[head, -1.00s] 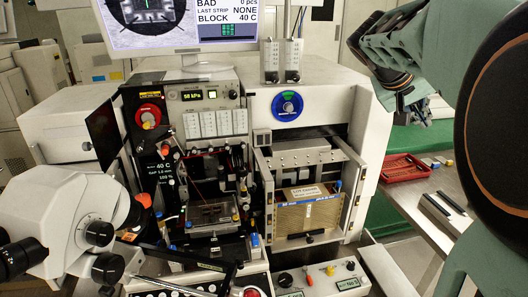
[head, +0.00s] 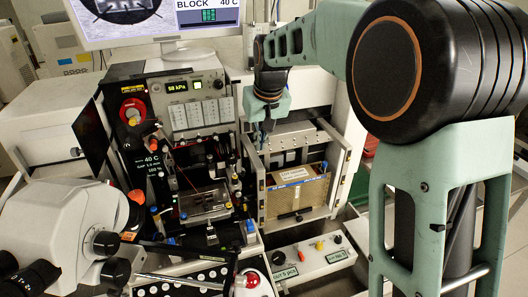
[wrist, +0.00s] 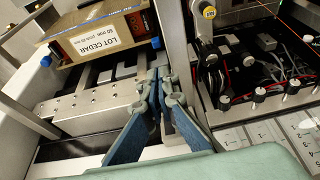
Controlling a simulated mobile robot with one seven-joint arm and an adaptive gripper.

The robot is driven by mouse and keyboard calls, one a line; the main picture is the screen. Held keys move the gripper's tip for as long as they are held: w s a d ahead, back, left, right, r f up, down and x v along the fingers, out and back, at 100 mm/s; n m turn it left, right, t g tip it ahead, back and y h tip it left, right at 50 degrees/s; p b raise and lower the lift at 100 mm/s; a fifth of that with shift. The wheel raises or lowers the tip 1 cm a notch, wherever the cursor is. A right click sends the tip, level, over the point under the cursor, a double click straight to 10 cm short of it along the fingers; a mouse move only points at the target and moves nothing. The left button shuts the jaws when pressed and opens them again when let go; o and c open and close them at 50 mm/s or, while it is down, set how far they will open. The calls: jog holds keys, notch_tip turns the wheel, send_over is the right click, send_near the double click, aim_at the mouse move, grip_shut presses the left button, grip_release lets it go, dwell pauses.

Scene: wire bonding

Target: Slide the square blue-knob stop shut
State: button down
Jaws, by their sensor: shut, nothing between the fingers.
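Blue knobs show at both ends of the cardboard-coloured magazine: one (wrist: 45,62) at the left in the wrist view, also beside it in the head view (head: 324,166), and one (wrist: 156,43) at its right end. I cannot tell for sure which is the square stop, or its slide position. My gripper (wrist: 164,78) is shut and empty. Its blue-padded fingers point towards the right end of the magazine, over a grey metal block. In the head view my gripper (head: 263,132) hangs at the back left of the magazine bay; its tips are hard to see there.
The magazine (head: 297,195), labelled LOT CEDAR, stands in a white-walled bay. Left of it is the bonding stage (head: 205,205) with wires and posts, which the wrist view shows close on the right. A microscope (head: 60,230) is at front left and a switch panel (head: 315,255) in front.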

jog(key=p+x, duration=0.1)
jog(key=x, duration=0.8)
jog(key=shift+f, duration=0.3)
jog(key=shift+w, duration=0.1)
jog(key=s, duration=0.1)
jog(key=s+d+b, duration=0.1)
jog(key=s, duration=0.1)
jog(key=shift+s+d, duration=0.25)
